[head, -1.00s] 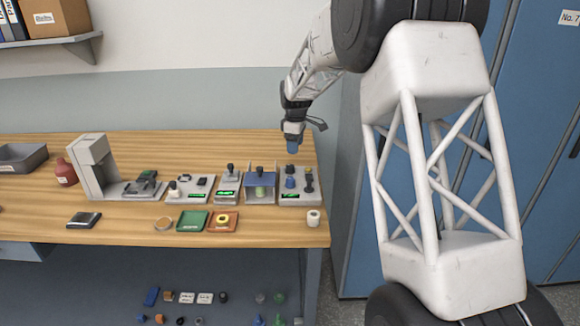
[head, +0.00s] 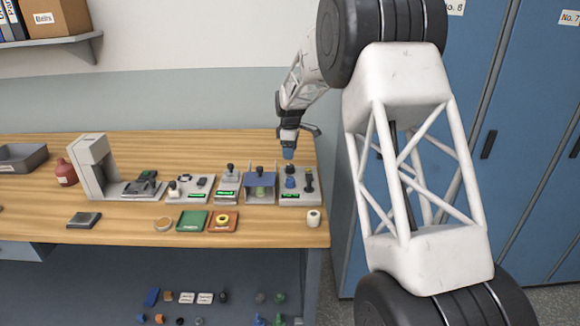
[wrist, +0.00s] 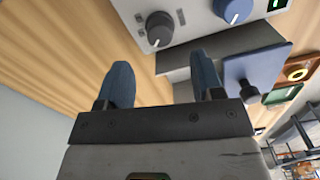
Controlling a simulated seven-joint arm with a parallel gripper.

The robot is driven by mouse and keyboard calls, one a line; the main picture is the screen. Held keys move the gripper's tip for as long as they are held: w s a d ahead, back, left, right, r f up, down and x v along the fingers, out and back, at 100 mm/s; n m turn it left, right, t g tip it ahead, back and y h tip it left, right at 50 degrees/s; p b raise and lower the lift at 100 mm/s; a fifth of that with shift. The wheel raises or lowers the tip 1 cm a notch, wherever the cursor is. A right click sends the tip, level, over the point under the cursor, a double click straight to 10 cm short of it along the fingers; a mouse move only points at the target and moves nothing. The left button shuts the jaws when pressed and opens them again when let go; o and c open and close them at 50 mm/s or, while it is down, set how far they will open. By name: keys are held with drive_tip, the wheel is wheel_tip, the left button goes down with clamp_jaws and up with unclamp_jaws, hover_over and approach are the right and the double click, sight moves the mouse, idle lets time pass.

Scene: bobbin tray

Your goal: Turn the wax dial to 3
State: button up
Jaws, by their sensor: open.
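A grey control box (head: 300,199) stands at the right end of the bench. It carries a dark dial (head: 291,169), a blue dial (head: 290,182), a dark upright lever (head: 308,182) and a green-lit display (head: 290,196). In the wrist view the dark dial (wrist: 158,28) and the blue dial (wrist: 232,10) show white pointer lines. Their labels are not readable, so I cannot tell which is the wax dial. My gripper (head: 288,154) is open and empty, just above and behind the dark dial. Its blue fingers (wrist: 162,75) are apart from both dials.
Left of the box stands a blue-topped station (head: 260,183), with a grey lever box (head: 226,190) beyond it. A white spool (head: 313,218) stands near the front right edge. Green (head: 192,221) and orange (head: 223,221) trays lie in front.

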sight(290, 165)
drive_tip(key=shift+f, duration=3.4)
drive_tip(key=c, duration=0.9)
